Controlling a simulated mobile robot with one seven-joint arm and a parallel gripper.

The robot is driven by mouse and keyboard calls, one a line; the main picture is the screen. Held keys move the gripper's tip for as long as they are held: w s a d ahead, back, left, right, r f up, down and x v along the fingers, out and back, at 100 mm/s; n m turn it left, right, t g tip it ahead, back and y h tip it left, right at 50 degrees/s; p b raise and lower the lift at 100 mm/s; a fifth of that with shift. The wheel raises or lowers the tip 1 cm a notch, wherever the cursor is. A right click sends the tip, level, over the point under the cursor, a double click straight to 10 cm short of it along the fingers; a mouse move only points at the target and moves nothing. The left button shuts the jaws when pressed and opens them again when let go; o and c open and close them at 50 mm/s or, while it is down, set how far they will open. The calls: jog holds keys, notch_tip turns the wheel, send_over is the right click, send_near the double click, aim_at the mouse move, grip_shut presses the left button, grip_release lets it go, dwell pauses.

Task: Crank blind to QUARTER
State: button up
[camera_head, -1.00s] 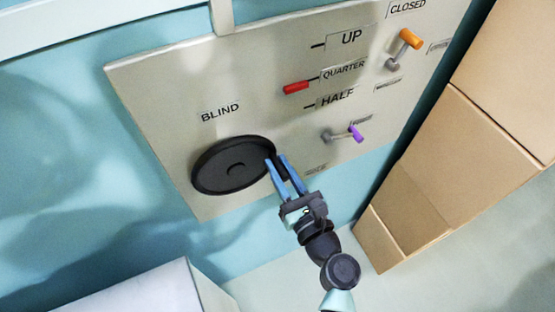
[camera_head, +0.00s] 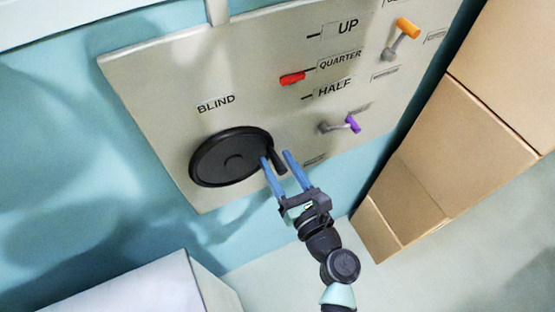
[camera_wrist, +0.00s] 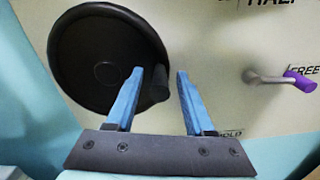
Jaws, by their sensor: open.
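The black BLIND crank wheel (camera_head: 228,158) is mounted on the beige panel (camera_head: 160,85), and it also fills the upper left of the wrist view (camera_wrist: 98,50). Its dark handle (camera_head: 278,160) sticks out at the wheel's right rim; it shows in the wrist view (camera_wrist: 157,88) too. My gripper (camera_head: 275,158), with blue fingers, is open, one finger on either side of the handle. Contact with the handle cannot be told. The red pointer (camera_head: 292,79) sits beside the QUARTER label (camera_head: 340,61), between UP and HALF.
A lever with an orange grip (camera_head: 407,28) and one with a purple grip (camera_head: 353,124) stand on the panel to the right. Cardboard boxes (camera_head: 420,185) stand farther right. A white block (camera_head: 130,290) is at the lower left.

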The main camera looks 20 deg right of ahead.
jog(key=s+b, duration=0.2)
jog(key=s, duration=1)
jog(key=shift+s+d+b, duration=0.15)
jog(key=shift+d+b, duration=0.05)
jog(key=shift+b, duration=0.15)
